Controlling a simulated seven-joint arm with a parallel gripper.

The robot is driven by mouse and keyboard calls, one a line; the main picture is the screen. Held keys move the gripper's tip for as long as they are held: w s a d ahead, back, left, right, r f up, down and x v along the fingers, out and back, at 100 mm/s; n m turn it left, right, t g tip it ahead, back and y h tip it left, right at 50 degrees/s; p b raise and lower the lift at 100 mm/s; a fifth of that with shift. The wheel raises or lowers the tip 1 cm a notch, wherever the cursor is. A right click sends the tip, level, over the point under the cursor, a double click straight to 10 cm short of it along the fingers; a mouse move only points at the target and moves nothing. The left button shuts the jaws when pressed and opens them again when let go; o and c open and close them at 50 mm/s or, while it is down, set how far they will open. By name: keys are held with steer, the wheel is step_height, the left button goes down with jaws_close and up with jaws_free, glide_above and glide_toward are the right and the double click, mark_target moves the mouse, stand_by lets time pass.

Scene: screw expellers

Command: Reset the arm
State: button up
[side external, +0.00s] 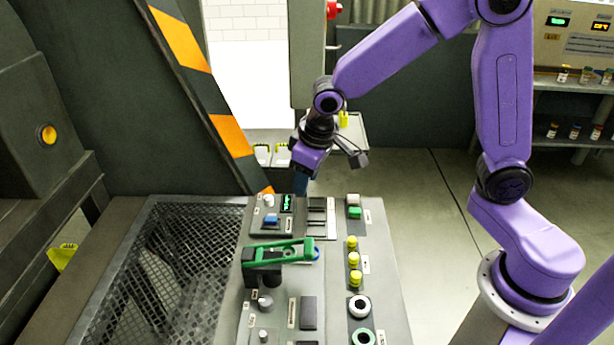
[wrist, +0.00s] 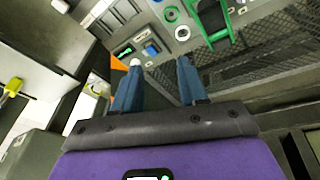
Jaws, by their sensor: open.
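My purple arm reaches in from the right in the side external view. My gripper (side external: 301,182) points down above the far edge of the control panel (side external: 382,255). In the wrist view my gripper (wrist: 159,66) shows two blue fingers spread apart, with nothing between them. The fingertips appear apart from the panel's controls, though the exact height is hard to tell. The panel carries a green lever (side external: 280,249), a blue button (side external: 271,219) and a small green display (side external: 287,202). The lever also shows at the top of the wrist view (wrist: 212,22).
Several yellow buttons (side external: 353,259) line the panel's right side. A dark mesh grate (side external: 165,270) lies left of the panel. An orange-striped beam (side external: 205,90) leans behind it. Shelves with small bottles (side external: 575,130) stand at the far right. Open floor (side external: 420,200) lies behind the panel.

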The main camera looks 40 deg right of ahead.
steer(key=s+d+r+n+g, duration=0.1)
steer(key=s+d+n, duration=0.2)
steer(key=s, duration=1)
steer(key=s+d+r+n+g, duration=0.1)
steer(key=s+n, duration=0.4)
steer(key=s, duration=0.8)
steer(key=d+r, duration=0.1)
steer(key=d, duration=0.1)
steer(key=shift+d+g, duration=0.3)
steer(key=shift+g, duration=0.1)
